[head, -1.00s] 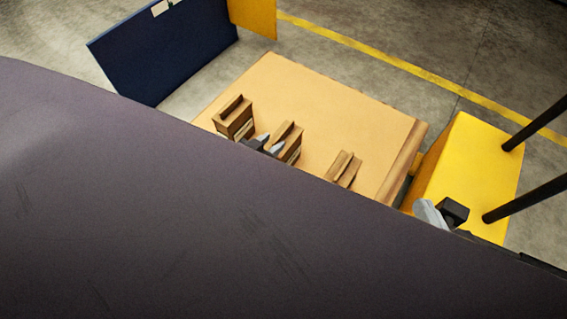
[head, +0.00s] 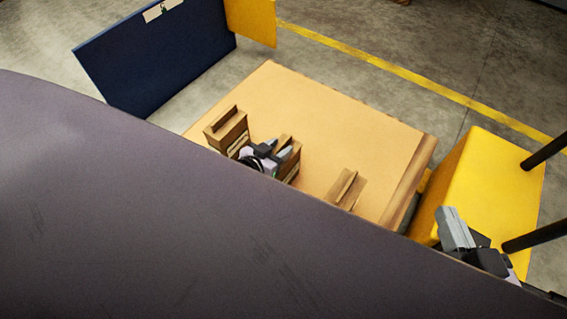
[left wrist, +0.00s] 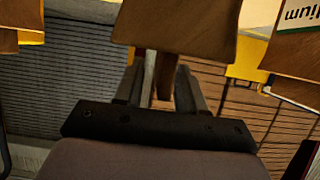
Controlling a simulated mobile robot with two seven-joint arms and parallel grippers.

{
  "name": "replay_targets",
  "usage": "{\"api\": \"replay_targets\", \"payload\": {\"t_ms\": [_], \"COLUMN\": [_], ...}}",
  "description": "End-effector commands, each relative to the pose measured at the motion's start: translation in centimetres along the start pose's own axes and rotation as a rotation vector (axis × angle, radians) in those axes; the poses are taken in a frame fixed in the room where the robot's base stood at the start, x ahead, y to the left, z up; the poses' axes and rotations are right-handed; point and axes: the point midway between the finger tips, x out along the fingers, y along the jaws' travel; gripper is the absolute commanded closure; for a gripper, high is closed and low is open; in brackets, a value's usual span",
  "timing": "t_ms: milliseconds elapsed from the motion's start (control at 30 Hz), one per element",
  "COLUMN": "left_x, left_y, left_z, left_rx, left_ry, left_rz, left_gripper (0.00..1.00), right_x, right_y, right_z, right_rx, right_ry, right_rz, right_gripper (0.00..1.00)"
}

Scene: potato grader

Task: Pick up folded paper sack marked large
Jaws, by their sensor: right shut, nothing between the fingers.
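Brown folded paper sacks stand in three places on the tan table: a left one (head: 226,130), a middle one (head: 294,166) and a right one (head: 347,188). My left gripper (head: 273,152) is open at the middle sack, partly hiding it. In the left wrist view, a brown sack (left wrist: 178,30) lies ahead of the open fingers (left wrist: 160,88), its narrow part showing between them. No label reading large is visible. A sack at the right edge (left wrist: 300,45) has an upside-down label ending "dium". My right gripper (head: 455,228) is shut and empty, right of the table.
The tan table (head: 340,125) is clear behind the sacks. A yellow block (head: 490,180) with black posts stands to its right. A dark blue panel (head: 150,65) stands at the back left.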

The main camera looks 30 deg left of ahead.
Motion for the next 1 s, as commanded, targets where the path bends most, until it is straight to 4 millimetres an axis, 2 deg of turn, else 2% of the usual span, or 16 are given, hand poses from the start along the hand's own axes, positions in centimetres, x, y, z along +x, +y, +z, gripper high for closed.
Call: {"api": "replay_targets", "payload": {"t_ms": [367, 433, 500, 1000], "left_x": [0.14, 0.14, 0.14, 0.15], "left_y": [0.18, 0.17, 0.17, 0.17], "left_z": [0.4, 0.4, 0.4, 0.38], "left_rx": [-0.002, -0.002, -0.002, -0.002], "left_ry": [-0.001, -0.001, -0.001, -0.001], "left_rz": [-0.002, -0.002, -0.002, -0.001], "left_gripper": [0.61, 0.77, 1.0, 1.0], "right_x": [-0.23, -0.23, -0.23, -0.23], "right_y": [0.23, 0.23, 0.22, 0.2], "right_z": [-0.05, -0.05, -0.05, -0.02], "right_rx": [-0.028, -0.028, -0.027, -0.026], "right_ry": [0.017, 0.017, 0.017, 0.016], "right_rz": [0.01, 0.01, 0.01, 0.009], "right_gripper": [1.0, 1.0, 1.0, 1.0]}}
